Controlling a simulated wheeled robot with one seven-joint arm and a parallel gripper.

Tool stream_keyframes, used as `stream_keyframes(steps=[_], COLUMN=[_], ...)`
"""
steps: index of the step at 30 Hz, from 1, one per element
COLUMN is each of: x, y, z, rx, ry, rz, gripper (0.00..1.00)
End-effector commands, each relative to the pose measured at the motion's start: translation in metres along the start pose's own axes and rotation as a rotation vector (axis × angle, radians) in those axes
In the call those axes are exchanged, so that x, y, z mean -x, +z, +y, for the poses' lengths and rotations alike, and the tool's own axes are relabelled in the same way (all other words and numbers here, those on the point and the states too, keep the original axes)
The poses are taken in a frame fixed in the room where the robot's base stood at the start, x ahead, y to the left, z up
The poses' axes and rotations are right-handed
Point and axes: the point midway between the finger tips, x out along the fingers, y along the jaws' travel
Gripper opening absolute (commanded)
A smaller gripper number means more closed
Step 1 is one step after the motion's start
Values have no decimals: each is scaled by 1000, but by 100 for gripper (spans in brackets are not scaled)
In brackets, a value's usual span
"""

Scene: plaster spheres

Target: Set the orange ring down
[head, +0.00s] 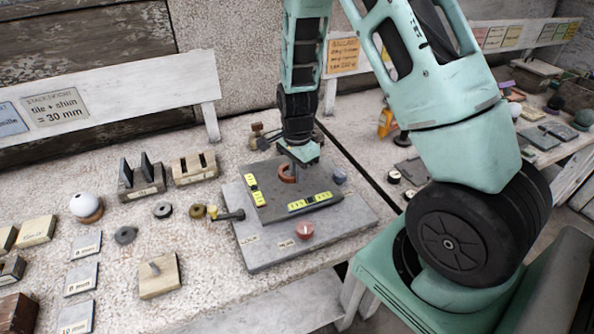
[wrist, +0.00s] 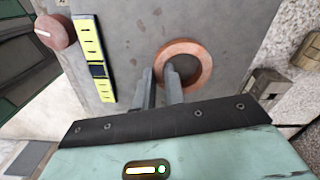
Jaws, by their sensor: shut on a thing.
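The orange ring (wrist: 207,62) is at my gripper (wrist: 160,84), with one finger inside its hole and the other outside its near-left wall. My gripper is shut on the ring's wall. In the head view the ring (head: 287,178) shows below my gripper (head: 296,163), over the dark grey plate (head: 277,205), and is partly hidden by the fingers. The ring looks close to flat on the plate; I cannot tell whether it touches.
Two yellow marked strips (head: 315,202) (head: 253,189) lie along the plate's edges. The plate sits on a larger grey slab (head: 346,221) with a red round piece (head: 304,230). A blue-grey piece (head: 339,177) is at the right. A white ball (head: 84,204) stands far left.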

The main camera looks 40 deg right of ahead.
Motion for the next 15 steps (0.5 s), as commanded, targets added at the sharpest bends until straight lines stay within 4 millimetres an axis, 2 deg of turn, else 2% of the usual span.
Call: stream_keyframes(steps=[8, 9, 12, 15], x=[-6, -6, -6, -5], y=[0, 0, 0, 0], z=[0, 0, 0, 0], rx=[0, 0, 0, 0], ry=[0, -1, -1, -1], rz=[0, 0, 0, 0], gripper=[0, 14, 37, 37])
